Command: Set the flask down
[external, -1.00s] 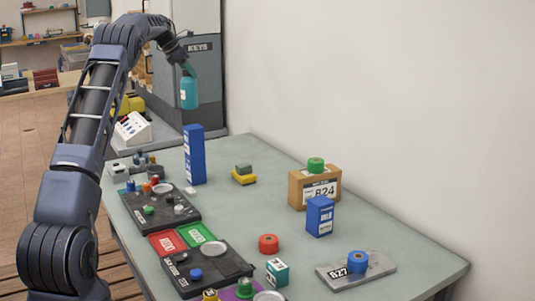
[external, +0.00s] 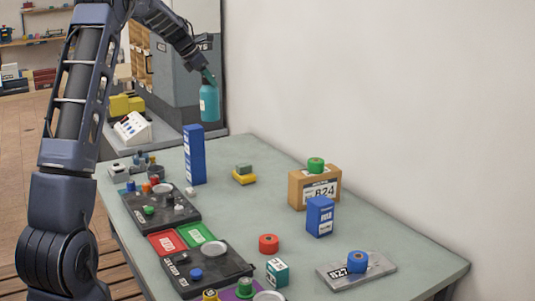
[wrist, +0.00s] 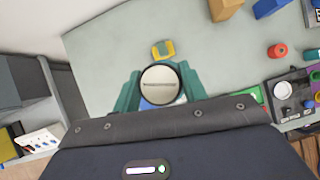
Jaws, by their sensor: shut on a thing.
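The teal flask (external: 210,103) hangs upright in my gripper (external: 208,77), above the far end of the table, in the external view. In the wrist view the flask (wrist: 160,85) shows end-on as a round pale top with a dark rim. The teal fingers of my gripper (wrist: 160,92) are shut on it from both sides. The grey-green table (external: 300,255) lies below, and the flask is clear of its surface.
A tall blue box (external: 194,155) stands near the flask. A cardboard box (external: 314,188) and a smaller blue box (external: 320,216) stand farther right. Black trays (external: 160,208) line the left edge. Bare table lies around the yellow block.

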